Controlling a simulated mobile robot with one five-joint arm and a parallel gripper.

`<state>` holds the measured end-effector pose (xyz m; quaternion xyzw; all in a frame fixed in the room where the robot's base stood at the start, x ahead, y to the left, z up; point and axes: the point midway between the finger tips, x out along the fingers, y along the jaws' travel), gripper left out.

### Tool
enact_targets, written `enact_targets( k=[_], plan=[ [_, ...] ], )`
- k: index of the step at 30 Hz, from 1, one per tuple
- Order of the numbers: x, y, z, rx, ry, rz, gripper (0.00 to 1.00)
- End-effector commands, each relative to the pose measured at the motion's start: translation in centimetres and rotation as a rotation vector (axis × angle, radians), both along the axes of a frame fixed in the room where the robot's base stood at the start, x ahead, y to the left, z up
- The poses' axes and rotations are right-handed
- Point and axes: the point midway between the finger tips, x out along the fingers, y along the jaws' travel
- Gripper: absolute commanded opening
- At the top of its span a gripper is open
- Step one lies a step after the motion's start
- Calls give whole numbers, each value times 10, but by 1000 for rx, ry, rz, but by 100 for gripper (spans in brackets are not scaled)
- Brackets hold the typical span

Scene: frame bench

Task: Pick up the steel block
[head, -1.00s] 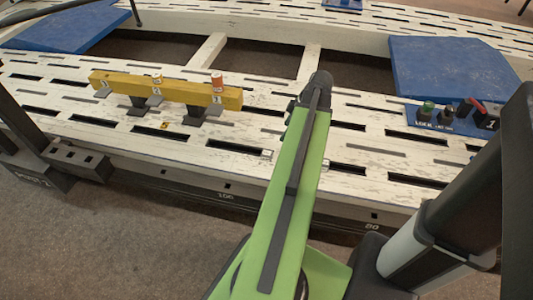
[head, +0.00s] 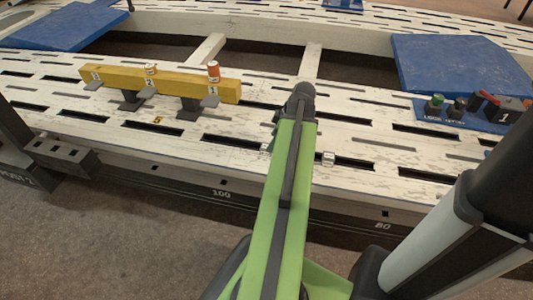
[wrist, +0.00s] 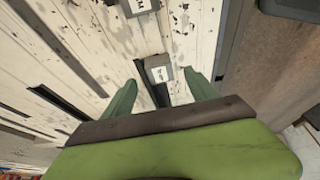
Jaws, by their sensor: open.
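In the wrist view a small grey block with a white label (wrist: 159,74) lies on the bench beside a dark slot, between my fingers as seen. The label is too small to read, so I cannot tell if it is the steel one. A second labelled grey block (wrist: 140,7) is at the top edge of that view.
The white slotted bench (head: 390,168) carries a yellow bar (head: 175,84) on dark supports, with small cans on or by it. A blue control panel (head: 470,112) with buttons is at right. Blue plates (head: 460,62) lie farther back. Carpet floor lies in front.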

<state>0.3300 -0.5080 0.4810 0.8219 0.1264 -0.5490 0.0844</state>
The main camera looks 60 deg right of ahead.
Motion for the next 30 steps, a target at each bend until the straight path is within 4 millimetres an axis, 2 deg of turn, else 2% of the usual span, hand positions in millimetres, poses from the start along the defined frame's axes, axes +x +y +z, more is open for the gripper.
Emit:
enact_targets(
  k=[8,16,30],
  plan=[
    [19,5,-45,0,0,2,67],
    [22,6,-44,1,0,1,67],
    [22,6,-44,0,0,2,6]
  ],
)
